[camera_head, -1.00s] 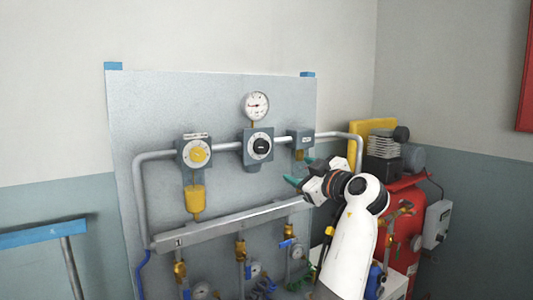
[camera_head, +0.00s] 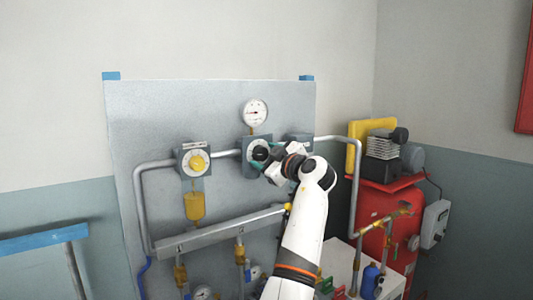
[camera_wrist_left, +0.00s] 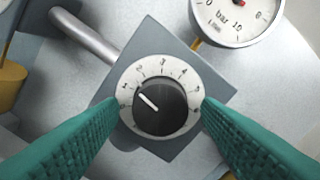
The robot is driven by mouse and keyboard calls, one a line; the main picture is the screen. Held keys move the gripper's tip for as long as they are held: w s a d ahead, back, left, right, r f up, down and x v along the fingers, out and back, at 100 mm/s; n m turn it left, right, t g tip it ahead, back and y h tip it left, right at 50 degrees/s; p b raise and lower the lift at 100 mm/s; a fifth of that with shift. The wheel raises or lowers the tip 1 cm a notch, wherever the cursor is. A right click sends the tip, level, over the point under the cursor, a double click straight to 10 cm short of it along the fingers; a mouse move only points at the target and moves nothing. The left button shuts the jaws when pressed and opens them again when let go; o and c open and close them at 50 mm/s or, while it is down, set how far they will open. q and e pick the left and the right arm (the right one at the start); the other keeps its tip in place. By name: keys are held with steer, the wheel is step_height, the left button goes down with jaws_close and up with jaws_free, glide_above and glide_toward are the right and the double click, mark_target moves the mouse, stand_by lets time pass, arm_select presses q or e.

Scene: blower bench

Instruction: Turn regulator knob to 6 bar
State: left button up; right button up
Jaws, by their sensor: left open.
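The regulator (camera_head: 257,143) is a grey block with a white dial on the panel, below a round gauge (camera_head: 255,112). Its black knob (camera_wrist_left: 160,107) sits in the middle of the numbered dial (camera_wrist_left: 162,68) in the left wrist view. The knob's white line points up-left, toward the low numbers. My left gripper (camera_head: 263,160) is at the regulator, and its hand hides part of the block in the head view. In the left wrist view its teal fingers (camera_wrist_left: 160,110) are open, one on each side of the knob, with gaps to it. My right gripper is not in view.
A second dial with a yellow centre (camera_head: 196,163) is to the left, with a yellow bowl (camera_head: 195,206) below. A grey pipe (camera_head: 142,200) frames the panel (camera_head: 220,95). A red compressor tank (camera_head: 375,235) stands at right. Valves and hoses hang below.

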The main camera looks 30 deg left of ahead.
arm_select(q)
steer(key=c, duration=1)
